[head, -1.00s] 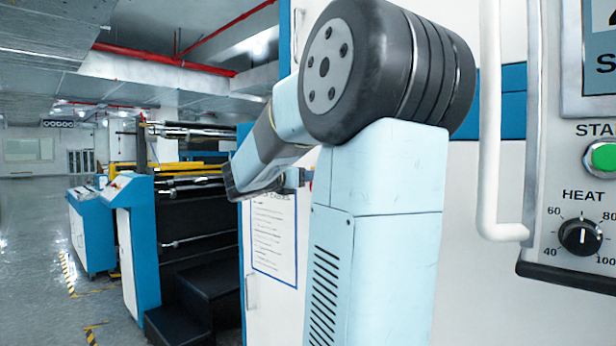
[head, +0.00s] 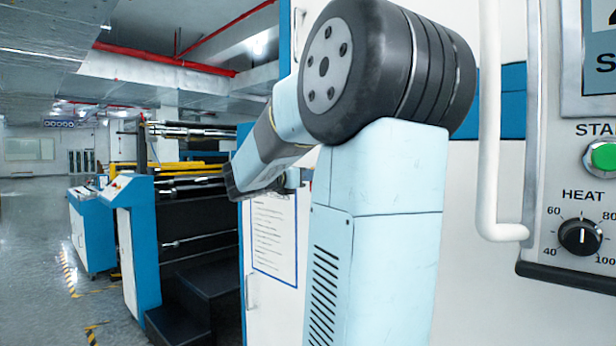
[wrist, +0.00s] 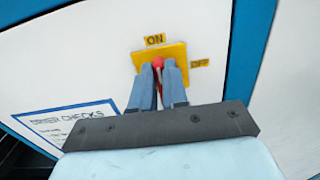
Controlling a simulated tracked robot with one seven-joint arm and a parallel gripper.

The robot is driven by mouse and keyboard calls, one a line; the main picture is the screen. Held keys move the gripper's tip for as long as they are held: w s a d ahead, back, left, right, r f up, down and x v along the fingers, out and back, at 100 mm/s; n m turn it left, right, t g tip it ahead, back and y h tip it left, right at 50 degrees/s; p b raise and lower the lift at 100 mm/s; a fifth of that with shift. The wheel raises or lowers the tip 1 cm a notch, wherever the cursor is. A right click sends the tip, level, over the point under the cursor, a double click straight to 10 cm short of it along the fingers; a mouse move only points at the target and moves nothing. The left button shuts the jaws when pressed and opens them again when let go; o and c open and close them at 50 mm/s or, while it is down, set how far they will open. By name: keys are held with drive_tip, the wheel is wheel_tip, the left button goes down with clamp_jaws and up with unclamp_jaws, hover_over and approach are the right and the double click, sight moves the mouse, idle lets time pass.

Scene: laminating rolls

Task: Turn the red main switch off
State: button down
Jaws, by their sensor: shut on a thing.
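The red main switch (wrist: 158,62) sits on a yellow plate (wrist: 176,52) on a white panel in the wrist view. An ON label (wrist: 155,40) is above the plate and an OFF label (wrist: 200,63) is to its right. My gripper (wrist: 158,75) is shut on the red switch, with one finger on each side. Only a little red shows between the fingertips, so I cannot tell exactly which way the handle points. In the head view my arm hides the switch and the fingers.
A blue-framed checks notice (head: 274,235) hangs on the white cabinet, below and left of the switch in the wrist view (wrist: 68,122). A white vertical handle (head: 490,130) and a control panel with a HEAT knob (head: 580,237) stand at right. Floor is open at far left.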

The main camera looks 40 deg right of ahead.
drive_tip(key=shift+s+f+m, duration=0.3)
drive_tip(key=shift+f+m, duration=0.1)
drive_tip(key=shift+m, duration=2.55)
drive_tip(key=shift+s+f+m, duration=0.25)
drive_tip(key=shift+f+m, duration=0.1)
drive_tip(key=shift+m, duration=2.55)
drive_tip(key=shift+s+f+m, duration=0.3)
drive_tip(key=shift+f+m, duration=0.1)
drive_tip(key=shift+m, duration=2.55)
drive_tip(key=c, duration=1.1)
unclamp_jaws()
drive_tip(key=shift+r, duration=0.1)
drive_tip(key=shift+c, duration=0.2)
drive_tip(key=s+a, duration=0.1)
drive_tip(key=a, duration=1.3)
drive_tip(key=shift+d, duration=0.1)
